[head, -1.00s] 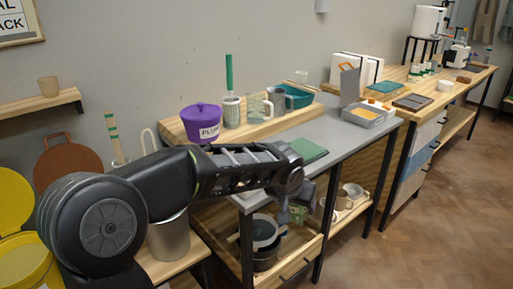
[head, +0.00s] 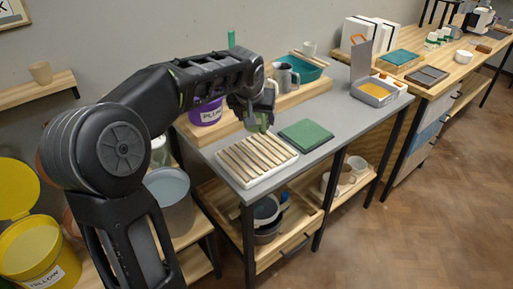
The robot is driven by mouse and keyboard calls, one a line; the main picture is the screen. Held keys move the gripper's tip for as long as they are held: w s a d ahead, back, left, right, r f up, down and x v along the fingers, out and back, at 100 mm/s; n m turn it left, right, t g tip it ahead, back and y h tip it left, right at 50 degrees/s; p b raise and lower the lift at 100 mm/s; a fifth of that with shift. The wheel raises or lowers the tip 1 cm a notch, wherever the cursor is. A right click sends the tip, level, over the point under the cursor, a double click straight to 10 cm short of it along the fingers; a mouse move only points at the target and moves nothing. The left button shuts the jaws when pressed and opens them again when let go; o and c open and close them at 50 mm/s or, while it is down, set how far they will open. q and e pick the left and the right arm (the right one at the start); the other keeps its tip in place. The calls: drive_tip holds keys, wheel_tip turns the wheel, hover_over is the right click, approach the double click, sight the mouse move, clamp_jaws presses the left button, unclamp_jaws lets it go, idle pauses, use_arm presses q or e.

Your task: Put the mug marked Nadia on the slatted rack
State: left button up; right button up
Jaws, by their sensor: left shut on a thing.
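My left gripper (head: 262,118) is above the back part of the slatted rack (head: 251,172), a pale tray with wooden slats on the grey table. It is shut on a small green mug (head: 254,124), mostly hidden by the fingers. No name can be read on the mug. I cannot tell whether the mug touches the slats. The visible slats are empty. A grey mug (head: 288,80) stands on the wooden riser behind. My right gripper is not in view.
A green mat (head: 305,135) lies right of the rack. Behind are a purple tub (head: 206,113) and a teal bin (head: 304,70) on the riser. A grey open box (head: 374,91) stands farther right. The grey tabletop between mat and box is clear.

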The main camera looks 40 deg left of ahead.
sight(256, 132)
use_arm(q)
wheel_tip(256, 132, down, 6)
drive_tip(key=shift+r, duration=0.2)
drive_tip(key=shift+f, duration=1.85)
drive_tip(key=shift+f+b, duration=0.15)
drive_tip(key=shift+b, duration=0.15)
drive_tip(key=o, duration=1.7)
